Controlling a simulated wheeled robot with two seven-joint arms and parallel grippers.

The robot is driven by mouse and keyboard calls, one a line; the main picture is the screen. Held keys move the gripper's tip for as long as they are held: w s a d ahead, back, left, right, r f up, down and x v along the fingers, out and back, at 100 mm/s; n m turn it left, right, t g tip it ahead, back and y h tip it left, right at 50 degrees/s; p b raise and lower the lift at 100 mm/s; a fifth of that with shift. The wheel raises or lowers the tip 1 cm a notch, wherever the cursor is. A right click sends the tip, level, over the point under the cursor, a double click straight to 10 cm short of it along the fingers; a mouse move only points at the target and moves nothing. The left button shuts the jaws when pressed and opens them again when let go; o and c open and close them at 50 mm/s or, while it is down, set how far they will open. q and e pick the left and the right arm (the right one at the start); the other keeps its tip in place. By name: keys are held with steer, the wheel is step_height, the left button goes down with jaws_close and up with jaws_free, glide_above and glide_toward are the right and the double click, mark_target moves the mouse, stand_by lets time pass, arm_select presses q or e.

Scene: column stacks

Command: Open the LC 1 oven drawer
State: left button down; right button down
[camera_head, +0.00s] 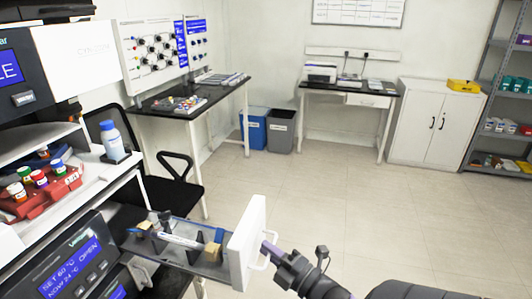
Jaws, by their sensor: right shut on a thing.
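The oven (105,262) stands at the lower left, and its blue display shows "OPEN". Its drawer stands pulled out to the right, with a white front panel (246,240) and a clear tray behind it. A pale column and tan blocks lie in the tray. A white handle (259,267) is on the outer face of the panel. My right gripper (270,249) comes from the lower right and is shut on this handle; its fingers partly hide it. My left gripper is not in view.
A red rack (40,192) of capped bottles and a blue-capped bottle (112,140) stand on shelves above the drawer. A black chair (165,185) is close behind the drawer. The floor (330,195) beyond the drawer front is clear.

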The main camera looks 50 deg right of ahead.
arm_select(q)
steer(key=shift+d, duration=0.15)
arm_select(e)
steer(key=c, duration=0.7)
jaws_free()
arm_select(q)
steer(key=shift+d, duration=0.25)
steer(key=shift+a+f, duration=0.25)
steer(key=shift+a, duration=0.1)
arm_select(e)
steer(key=s+f, duration=0.1)
steer(key=s, duration=0.8)
steer(key=shift+s+f, duration=0.35)
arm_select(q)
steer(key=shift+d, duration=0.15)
